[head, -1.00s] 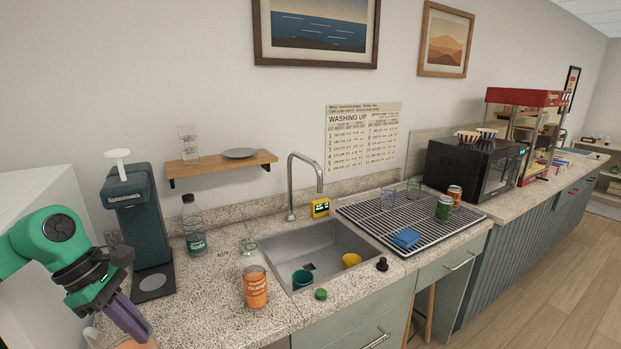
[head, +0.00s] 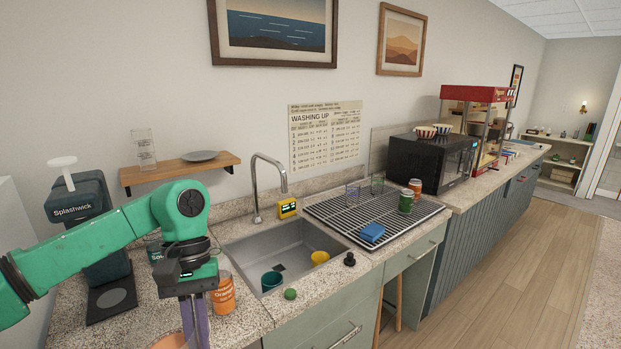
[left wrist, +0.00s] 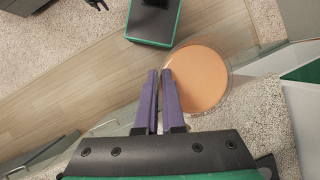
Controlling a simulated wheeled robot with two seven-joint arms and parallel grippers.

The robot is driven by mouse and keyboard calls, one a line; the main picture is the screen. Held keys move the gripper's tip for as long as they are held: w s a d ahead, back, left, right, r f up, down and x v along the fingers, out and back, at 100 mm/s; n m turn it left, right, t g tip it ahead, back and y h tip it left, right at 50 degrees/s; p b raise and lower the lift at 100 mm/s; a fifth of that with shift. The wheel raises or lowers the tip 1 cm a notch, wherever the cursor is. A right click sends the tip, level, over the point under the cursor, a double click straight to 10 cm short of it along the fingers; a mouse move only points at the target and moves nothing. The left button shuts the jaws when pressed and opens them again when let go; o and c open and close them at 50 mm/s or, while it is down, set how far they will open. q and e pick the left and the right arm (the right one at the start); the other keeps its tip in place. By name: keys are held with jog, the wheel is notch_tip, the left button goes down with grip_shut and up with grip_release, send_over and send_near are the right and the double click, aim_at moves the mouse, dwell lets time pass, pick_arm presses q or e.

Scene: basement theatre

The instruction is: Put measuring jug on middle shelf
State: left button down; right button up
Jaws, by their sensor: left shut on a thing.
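My left gripper (head: 197,325) points down above the counter's front edge at the lower left of the head view. Its purple fingers (left wrist: 160,78) are nearly together, shut on the edge or handle of a clear round vessel with orange contents (left wrist: 197,78), which looks like the measuring jug. The exact grip point is hard to see. In the head view only the jug's top (head: 172,341) shows at the bottom edge. A wooden wall shelf (head: 215,166) holds a clear marked container (head: 143,150) and a grey plate (head: 201,156). My right gripper is out of view.
The sink (head: 240,246) holds a teal cup (head: 271,281) and a yellow cup (head: 319,257). A shelving unit (head: 570,150) stands at the far right. The wooden floor (head: 530,260) on the right is clear.

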pick_arm(q)
notch_tip(320, 180, down, 20)
jog(key=s+m+y, duration=0.1)
jog(key=s+m, duration=0.1)
jog(key=m, duration=0.1)
jog(key=shift+s, duration=0.4)
jog(key=shift+w, duration=0.1)
